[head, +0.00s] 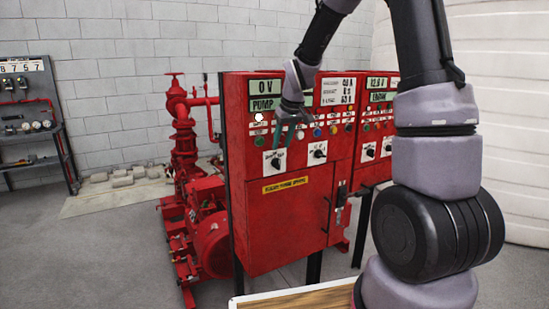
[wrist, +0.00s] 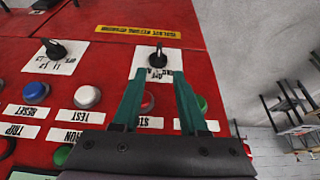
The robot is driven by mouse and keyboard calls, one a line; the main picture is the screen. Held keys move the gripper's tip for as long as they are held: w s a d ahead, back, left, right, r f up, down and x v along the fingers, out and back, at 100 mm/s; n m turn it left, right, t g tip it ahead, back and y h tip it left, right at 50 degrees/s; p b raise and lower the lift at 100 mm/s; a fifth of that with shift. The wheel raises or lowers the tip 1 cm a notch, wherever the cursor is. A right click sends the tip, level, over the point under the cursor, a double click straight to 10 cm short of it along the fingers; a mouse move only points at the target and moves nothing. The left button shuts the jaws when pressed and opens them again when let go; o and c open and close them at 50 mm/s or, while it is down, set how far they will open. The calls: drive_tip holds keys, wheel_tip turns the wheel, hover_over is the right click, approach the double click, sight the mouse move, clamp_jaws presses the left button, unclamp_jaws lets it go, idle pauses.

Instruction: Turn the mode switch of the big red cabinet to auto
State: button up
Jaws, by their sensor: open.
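The big red cabinet (head: 290,220) stands in the middle of the head view. Its front carries two black rotary switches on white plates, a left one (head: 277,161) and a right one (head: 317,153). In the upside-down wrist view the left switch (wrist: 158,57) lies just beyond my fingertips, and the right switch (wrist: 55,50) is off to the left. My gripper (head: 281,141) is open and empty, its green fingers in front of the panel, above the left switch. In the wrist view my gripper (wrist: 160,76) has a fingertip at each side of that switch's plate. Which position the knob points to is unclear.
Coloured buttons, including a blue one (wrist: 88,97), sit close to my fingers. A second red panel (head: 380,120) adjoins on the right. Red pump piping (head: 185,140) stands left of the cabinet. A wooden tabletop (head: 300,301) is at the bottom.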

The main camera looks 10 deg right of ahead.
sight(278, 159)
drive_tip(key=x, duration=0.6)
drive_tip(key=shift+w+d+f, duration=0.1)
drive_tip(key=shift+f, duration=0.1)
clamp_jaws()
